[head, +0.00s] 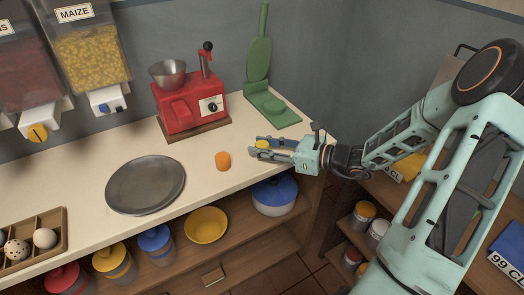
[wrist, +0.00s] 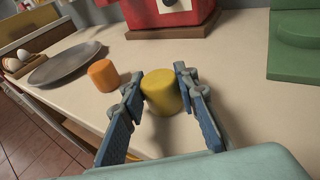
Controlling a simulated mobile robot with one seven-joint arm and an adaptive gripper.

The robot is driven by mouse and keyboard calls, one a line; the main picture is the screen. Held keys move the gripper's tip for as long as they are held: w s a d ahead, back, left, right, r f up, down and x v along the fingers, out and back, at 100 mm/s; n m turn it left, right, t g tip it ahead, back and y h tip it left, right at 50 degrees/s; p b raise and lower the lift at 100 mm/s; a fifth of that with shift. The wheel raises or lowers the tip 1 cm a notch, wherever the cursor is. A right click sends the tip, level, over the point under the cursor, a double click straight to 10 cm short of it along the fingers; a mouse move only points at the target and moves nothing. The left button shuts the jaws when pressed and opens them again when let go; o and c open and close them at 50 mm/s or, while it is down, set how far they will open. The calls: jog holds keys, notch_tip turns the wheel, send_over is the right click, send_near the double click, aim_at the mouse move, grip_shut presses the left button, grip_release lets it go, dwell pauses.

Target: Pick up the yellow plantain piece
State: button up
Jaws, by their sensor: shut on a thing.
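The yellow plantain piece (wrist: 161,92) is a short, thick cylinder between my gripper's two blue fingers in the wrist view. My gripper (wrist: 158,96) is shut on it, with a fingertip against each side. In the head view my gripper (head: 260,148) reaches in from the right over the counter, and a little of the yellow piece (head: 262,144) shows between the fingers. I cannot tell whether the piece touches the counter or is slightly above it.
An orange cylinder (head: 222,160) stands just left of my gripper. A grey plate (head: 145,185) lies farther left. A red machine (head: 190,104) and a green press (head: 270,108) stand behind. The counter's front edge is close, above a shelf with a blue-lidded pot (head: 274,196).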

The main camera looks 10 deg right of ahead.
jog(key=shift+c, duration=1.3)
jog(key=shift+r, duration=0.1)
